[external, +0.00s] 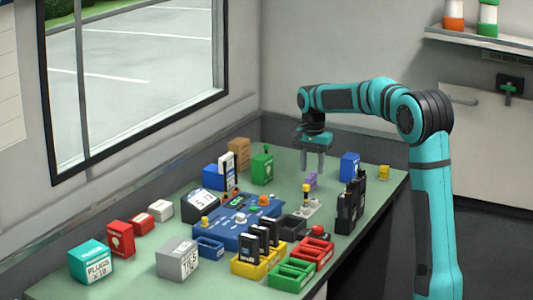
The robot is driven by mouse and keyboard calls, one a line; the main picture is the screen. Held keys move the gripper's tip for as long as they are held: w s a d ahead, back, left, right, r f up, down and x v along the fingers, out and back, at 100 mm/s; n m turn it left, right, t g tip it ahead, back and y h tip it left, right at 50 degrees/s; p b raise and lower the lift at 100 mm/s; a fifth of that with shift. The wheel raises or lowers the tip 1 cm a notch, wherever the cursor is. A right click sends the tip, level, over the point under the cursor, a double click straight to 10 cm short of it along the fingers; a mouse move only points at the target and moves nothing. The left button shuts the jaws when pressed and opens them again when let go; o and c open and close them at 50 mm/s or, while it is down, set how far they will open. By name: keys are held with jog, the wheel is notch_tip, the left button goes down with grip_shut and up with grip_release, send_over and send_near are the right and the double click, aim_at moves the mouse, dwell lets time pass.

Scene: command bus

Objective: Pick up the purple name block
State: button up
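The purple name block (311,181) is a small block on the green table, toward the back right. My gripper (313,172) hangs from the teal arm and points down, close to the block. Its two grey fingers are spread apart with a gap between them. The block shows just below and around the fingertips' level; I cannot tell from this one view whether it lies between the fingers or behind them.
A green box (262,168) stands left of the gripper and a blue box (349,167) right. A small yellow block (384,172) is farther right. A yellow-topped stand (307,200) is just in front. Black radios (347,214) stand at the right edge.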

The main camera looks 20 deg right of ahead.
aim_at(311, 175)
notch_tip(311, 175, down, 5)
jog(key=shift+a, duration=0.15)
jog(key=shift+c, duration=0.4)
grip_shut()
